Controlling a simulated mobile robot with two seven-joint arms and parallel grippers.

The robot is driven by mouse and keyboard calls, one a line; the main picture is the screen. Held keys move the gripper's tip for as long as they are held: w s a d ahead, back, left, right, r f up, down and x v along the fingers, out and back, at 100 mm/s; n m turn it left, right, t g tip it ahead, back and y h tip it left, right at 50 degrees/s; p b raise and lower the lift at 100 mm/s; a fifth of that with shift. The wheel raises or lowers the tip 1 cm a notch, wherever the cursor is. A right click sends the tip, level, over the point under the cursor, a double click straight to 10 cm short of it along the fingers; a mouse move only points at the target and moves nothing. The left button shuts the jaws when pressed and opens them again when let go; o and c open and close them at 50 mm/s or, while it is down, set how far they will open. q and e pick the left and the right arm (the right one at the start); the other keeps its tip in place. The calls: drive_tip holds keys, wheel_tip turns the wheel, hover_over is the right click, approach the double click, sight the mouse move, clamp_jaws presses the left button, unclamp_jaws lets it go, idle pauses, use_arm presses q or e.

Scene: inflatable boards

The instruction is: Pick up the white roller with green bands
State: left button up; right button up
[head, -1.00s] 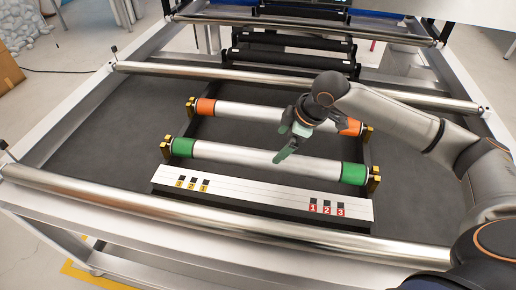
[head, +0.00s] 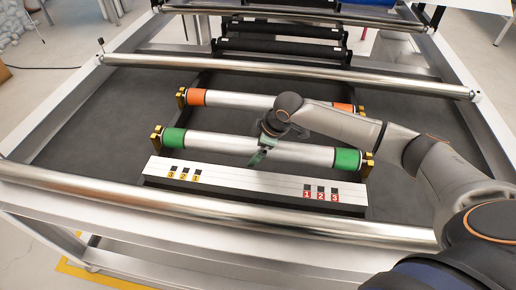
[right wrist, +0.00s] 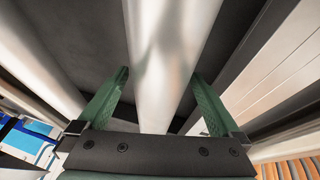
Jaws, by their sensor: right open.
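The white roller with green bands (head: 215,144) rests across its brass-coloured holders, nearest the numbered white bar. It also fills the middle of the right wrist view (right wrist: 168,60). My right gripper (head: 262,154) is over the middle of this roller. In the right wrist view its two green fingers (right wrist: 158,92) are apart, one on each side of the roller, with gaps to the roller visible. The roller is not gripped. My left gripper is not in view.
A roller with orange bands (head: 240,100) lies parallel just behind. The white bar with number labels (head: 250,186) lies in front. Steel rails (head: 220,213) cross the frame at front and back. Black rollers (head: 280,46) stand further back. Dark bed surface is free at left.

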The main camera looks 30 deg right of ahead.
clamp_jaws()
idle(0.8)
drive_tip(key=shift+w+r, duration=0.1)
drive_tip(key=shift+r, duration=0.05)
